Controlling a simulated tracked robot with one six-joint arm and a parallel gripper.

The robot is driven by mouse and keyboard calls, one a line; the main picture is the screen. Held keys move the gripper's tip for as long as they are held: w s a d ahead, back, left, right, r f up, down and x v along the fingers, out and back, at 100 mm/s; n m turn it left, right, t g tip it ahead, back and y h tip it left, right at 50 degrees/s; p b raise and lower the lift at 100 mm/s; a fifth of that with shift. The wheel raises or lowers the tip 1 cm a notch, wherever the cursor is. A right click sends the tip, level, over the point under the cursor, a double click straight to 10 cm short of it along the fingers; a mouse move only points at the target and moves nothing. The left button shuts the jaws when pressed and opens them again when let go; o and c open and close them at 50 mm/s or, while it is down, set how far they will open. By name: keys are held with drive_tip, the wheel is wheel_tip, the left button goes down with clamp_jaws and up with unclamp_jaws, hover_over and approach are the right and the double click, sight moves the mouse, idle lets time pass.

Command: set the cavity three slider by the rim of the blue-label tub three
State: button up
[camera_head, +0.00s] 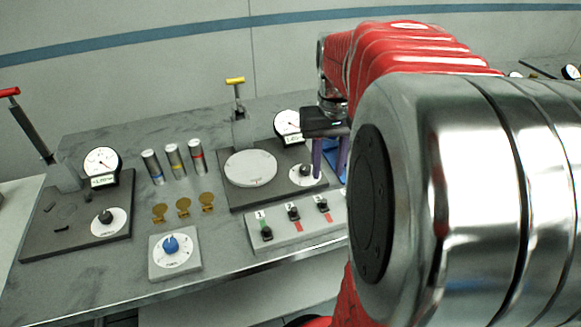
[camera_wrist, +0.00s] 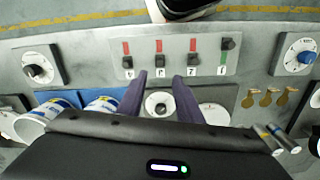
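The slider panel (camera_head: 290,234) is a grey block on the front of the bench, with numbered sliders and black knobs. In the wrist view it appears upside down (camera_wrist: 208,62). The slider labelled three (camera_wrist: 159,60) has its knob below a red strip; slider one (camera_wrist: 227,44) shows a green strip. Two white tubs with blue labels (camera_wrist: 65,106) and (camera_wrist: 104,104) stand on a blue surface at lower left of the wrist view, partly hidden; their numbers are unreadable. My gripper (camera_wrist: 160,88) is open and empty, its purple fingers apart above a round black-knobbed dial (camera_wrist: 157,104).
A blue-knobbed dial box (camera_head: 172,250), brass pieces (camera_head: 183,206) and several metal cylinders (camera_head: 174,158) are left of the panel. Gauges (camera_head: 101,164) and upright levers with red and yellow handles (camera_head: 235,81) stand behind. My arm hides the right side.

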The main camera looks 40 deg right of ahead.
sight(324, 200)
wheel_tip(324, 200, down, 11)
drive_tip(key=shift+r, duration=0.2)
idle(0.4)
clamp_jaws()
idle(0.5)
